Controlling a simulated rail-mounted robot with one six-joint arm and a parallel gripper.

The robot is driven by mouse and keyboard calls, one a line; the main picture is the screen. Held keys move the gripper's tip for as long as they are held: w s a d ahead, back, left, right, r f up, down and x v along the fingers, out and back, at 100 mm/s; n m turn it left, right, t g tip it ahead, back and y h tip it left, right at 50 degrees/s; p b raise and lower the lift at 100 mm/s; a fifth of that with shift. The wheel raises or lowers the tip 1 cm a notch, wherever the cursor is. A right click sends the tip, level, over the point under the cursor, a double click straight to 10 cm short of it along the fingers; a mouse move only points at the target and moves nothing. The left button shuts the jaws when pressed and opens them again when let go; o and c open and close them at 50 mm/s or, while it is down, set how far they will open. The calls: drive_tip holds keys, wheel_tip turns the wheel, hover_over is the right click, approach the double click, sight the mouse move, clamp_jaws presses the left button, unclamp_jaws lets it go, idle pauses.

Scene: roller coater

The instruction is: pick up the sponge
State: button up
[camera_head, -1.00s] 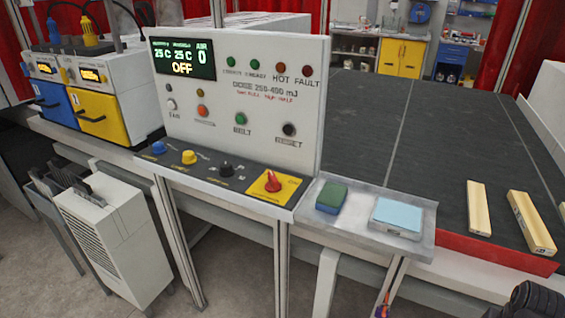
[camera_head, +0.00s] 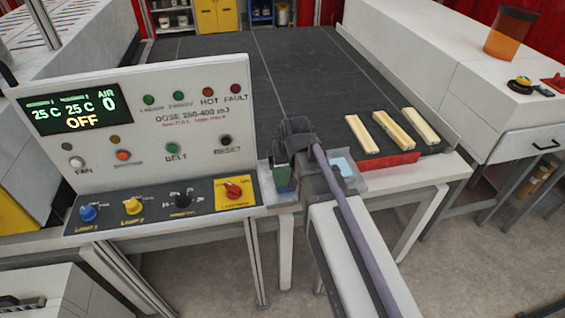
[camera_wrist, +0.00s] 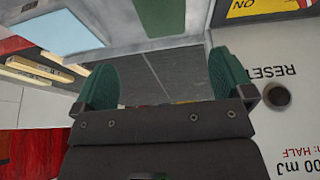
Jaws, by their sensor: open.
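The sponge (camera_head: 281,180), green with a blue part, lies on the pale grey tray (camera_head: 375,183) to the right of the control panel in the head view. My dark gripper (camera_wrist: 165,76) is above the tray, close to the sponge, and partly covers it in the head view. In the wrist view its two green fingers stand wide apart with nothing between them. I cannot tell whether the gripper touches the sponge.
A light blue pad (camera_head: 341,167) lies on the tray's right side. The control panel (camera_head: 140,120) stands upright close by on the left. Three wooden bars (camera_head: 395,130) lie on the dark belt (camera_head: 290,80) behind. An orange beaker (camera_head: 508,33) stands at the far right.

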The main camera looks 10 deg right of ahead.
sight(284, 176)
drive_tip(key=b+x, duration=0.7)
drive_tip(key=s+b+x, duration=0.1)
drive_tip(key=b+x, duration=0.2)
drive_tip(key=x, duration=0.1)
drive_tip(key=shift+w+a+f+b, duration=0.2)
drive_tip(key=shift+f+b, duration=0.1)
drive_tip(key=shift+f, duration=0.15)
drive_tip(key=shift+r, duration=0.25)
drive_tip(key=shift+f, duration=0.25)
drive_tip(key=shift+r, duration=0.1)
drive_tip(key=c, duration=1)
